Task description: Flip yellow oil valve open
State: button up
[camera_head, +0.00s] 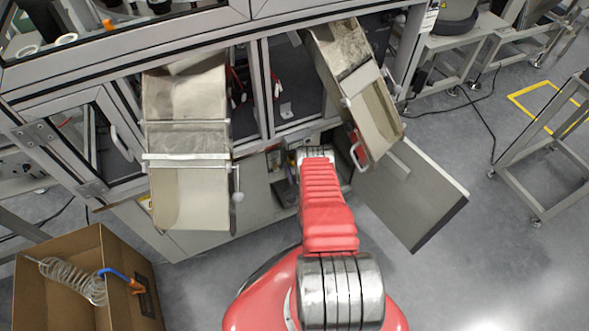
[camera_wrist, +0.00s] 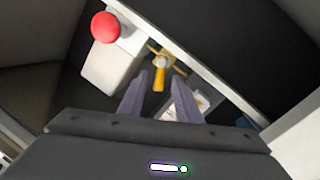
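The yellow oil valve (camera_wrist: 160,68) shows in the wrist view inside a dark cabinet space. It has a crossbar at the top and a yellow part pointing down toward my gripper. My gripper (camera_wrist: 159,84) is open, with its two grey fingers apart. In the picture the lower yellow part lies between the fingertips; I cannot tell the depth between them or whether they touch. In the head view my red arm reaches toward the lower cabinet, and the valve and gripper are hidden.
A red knob (camera_wrist: 105,27) on a white box (camera_wrist: 111,62) sits left of the valve. A labelled card (camera_wrist: 190,104) is to its right. An open cabinet door (camera_head: 412,195) stands right of my arm. Two chutes (camera_head: 187,140) (camera_head: 352,85) hang above. A cardboard box (camera_head: 65,290) is at lower left.

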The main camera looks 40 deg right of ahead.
jog(key=shift+w, duration=0.1)
jog(key=shift+c, duration=0.3)
grip_shut()
jog(key=shift+f+n, duration=0.1)
jog(key=shift+n, duration=0.2)
jog(key=shift+a+f+n, duration=0.25)
jog(key=shift+a+n, duration=0.05)
jog(key=shift+n, duration=0.8)
jog(key=shift+w+a+f+n+t, duration=0.15)
jog(key=shift+n+t, duration=0.1)
jog(key=shift+n, duration=0.35)
jog(key=shift+s+f+n+t, duration=0.1)
jog(key=shift+n+t, duration=0.1)
jog(key=shift+n, duration=0.4)
jog(key=shift+w+a+f+n+t, duration=0.15)
jog(key=shift+n+t, duration=0.1)
jog(key=shift+n, duration=0.35)
jog(key=shift+o, duration=0.3)
grip_release()
jog(key=shift+d, duration=0.15)
